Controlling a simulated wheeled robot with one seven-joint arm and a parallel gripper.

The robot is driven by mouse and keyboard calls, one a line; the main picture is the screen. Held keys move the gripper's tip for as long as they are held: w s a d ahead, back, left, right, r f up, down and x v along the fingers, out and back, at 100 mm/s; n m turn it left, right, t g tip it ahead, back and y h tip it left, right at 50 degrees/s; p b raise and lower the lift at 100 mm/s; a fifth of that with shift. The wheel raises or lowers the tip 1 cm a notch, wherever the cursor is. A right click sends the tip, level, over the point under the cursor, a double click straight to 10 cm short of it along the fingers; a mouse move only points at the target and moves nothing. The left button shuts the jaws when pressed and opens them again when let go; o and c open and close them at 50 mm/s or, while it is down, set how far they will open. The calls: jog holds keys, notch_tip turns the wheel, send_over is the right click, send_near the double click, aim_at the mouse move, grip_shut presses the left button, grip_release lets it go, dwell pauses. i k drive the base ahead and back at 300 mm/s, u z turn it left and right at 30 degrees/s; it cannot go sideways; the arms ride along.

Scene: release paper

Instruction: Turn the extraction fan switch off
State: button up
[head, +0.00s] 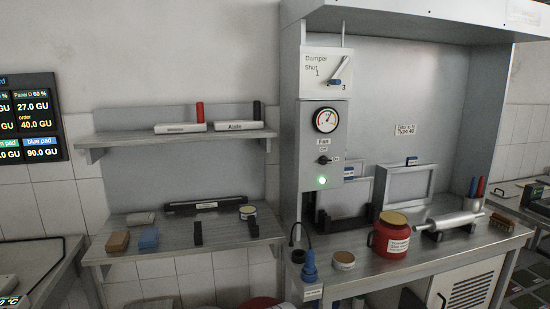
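The fan switch (323,160) is a small dark toggle on the grey column of the extraction hood, under a "Fan" label (322,142). Its lever leans to the right, toward a small label that I cannot read clearly. A green lamp (322,181) glows just below it. My gripper is not in view.
A damper panel (326,74) with a blue lever is above the gauge. The bench (375,262) below holds a red tub (390,240), a roller (455,220), frames and a blue-handled tool (309,268). Shelves (130,137) stand at left. The space before the switch looks clear.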

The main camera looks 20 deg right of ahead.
aim_at(323, 160)
jog(key=z, duration=0.1)
jog(key=i, duration=1.3)
jog(key=z, duration=0.3)
